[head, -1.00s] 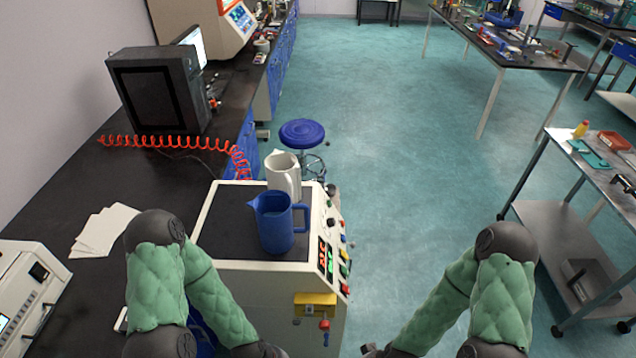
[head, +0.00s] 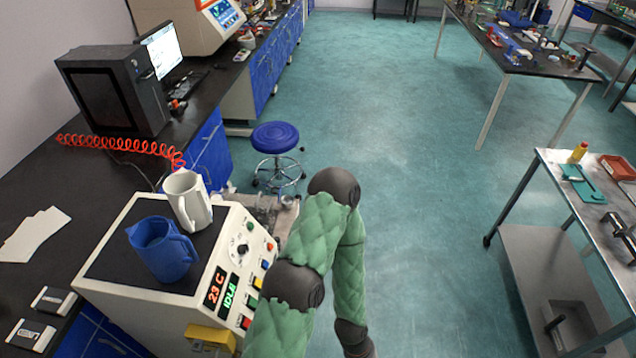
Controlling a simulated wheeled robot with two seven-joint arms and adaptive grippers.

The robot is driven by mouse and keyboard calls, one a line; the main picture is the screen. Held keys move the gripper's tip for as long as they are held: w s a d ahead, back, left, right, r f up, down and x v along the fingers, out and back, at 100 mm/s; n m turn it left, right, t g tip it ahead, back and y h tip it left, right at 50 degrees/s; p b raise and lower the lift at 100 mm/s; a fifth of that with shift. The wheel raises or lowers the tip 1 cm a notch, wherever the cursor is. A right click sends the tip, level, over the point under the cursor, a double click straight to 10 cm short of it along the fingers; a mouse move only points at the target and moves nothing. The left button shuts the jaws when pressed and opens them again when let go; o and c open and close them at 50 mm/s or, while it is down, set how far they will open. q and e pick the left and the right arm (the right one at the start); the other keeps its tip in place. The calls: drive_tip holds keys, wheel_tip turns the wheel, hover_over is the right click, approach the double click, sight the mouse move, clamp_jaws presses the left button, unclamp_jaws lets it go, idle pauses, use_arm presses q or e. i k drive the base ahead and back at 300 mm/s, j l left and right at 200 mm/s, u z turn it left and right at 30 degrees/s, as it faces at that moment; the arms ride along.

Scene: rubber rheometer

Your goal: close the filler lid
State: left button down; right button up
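No filler lid can be made out for certain. The white bench machine (head: 135,310) stands at lower left, with a dark top, a lit display (head: 222,290) and coloured buttons. A yellow part (head: 210,336) is on its front, cut by the bottom edge and partly behind my green arm; I cannot tell whether it is the lid. One green padded arm of mine rises from the bottom centre, bends, and runs down again to the right of the machine. Its gripper end is out of the frame. The other arm does not show.
A blue jug (head: 162,250) and a white jug (head: 188,200) stand on the machine's top. A blue stool (head: 275,138) stands beyond it. A steel cart (head: 545,215) is on the right. The floor between the machine and cart is open.

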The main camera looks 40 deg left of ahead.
sight(275, 193)
drive_tip(key=i+l+u, duration=0.1)
drive_tip(key=i, duration=0.35)
drive_tip(key=i+l+u, duration=0.1)
drive_tip(key=i+l, duration=0.15)
drive_tip(key=i, duration=0.15)
drive_tip(key=i+j+u, duration=0.15)
drive_tip(key=i+u, duration=0.6)
drive_tip(key=i, duration=0.25)
drive_tip(key=i+l+u, duration=0.15)
drive_tip(key=i+u, duration=1.05)
drive_tip(key=i+l+u, duration=0.2)
drive_tip(key=i+u, duration=0.2)
